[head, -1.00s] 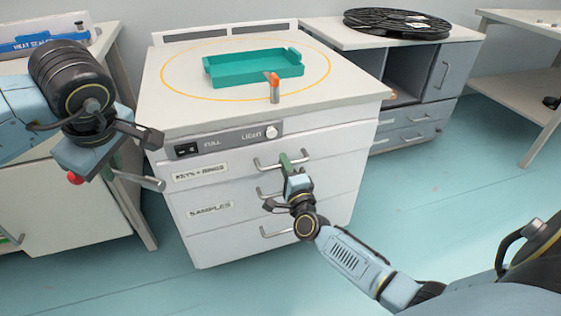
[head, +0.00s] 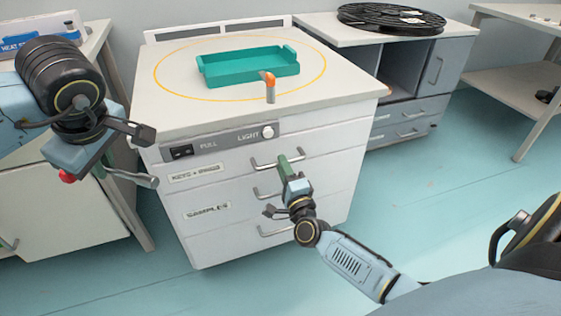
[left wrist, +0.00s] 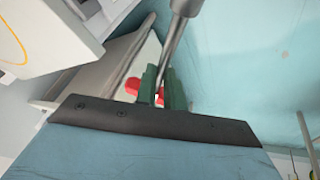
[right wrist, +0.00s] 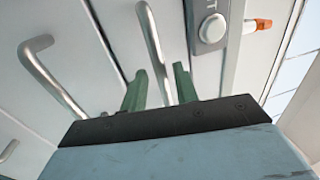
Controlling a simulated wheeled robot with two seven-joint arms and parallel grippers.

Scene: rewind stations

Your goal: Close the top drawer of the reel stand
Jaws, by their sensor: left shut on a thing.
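The grey stand with the black cable reel (head: 391,19) on top, which I take as the reel stand (head: 450,62), is at the back right. Its two low drawers (head: 400,115) look flush, though this is hard to judge at this distance. My right gripper (head: 286,165) is at the top handle (head: 277,162) of the nearer white cabinet. In the right wrist view its green fingers (right wrist: 160,88) are apart, with the handle bar (right wrist: 152,45) between them. My left gripper (left wrist: 160,90) is shut on a silver rod (left wrist: 180,40) with a red end, off to the left.
The white cabinet (head: 200,243) has labelled drawers and carries a teal tray (head: 248,67) and an orange-tipped piece (head: 268,88). A bench (head: 515,95) stands at the far right. Clear floor (head: 430,190) lies right of the white cabinet.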

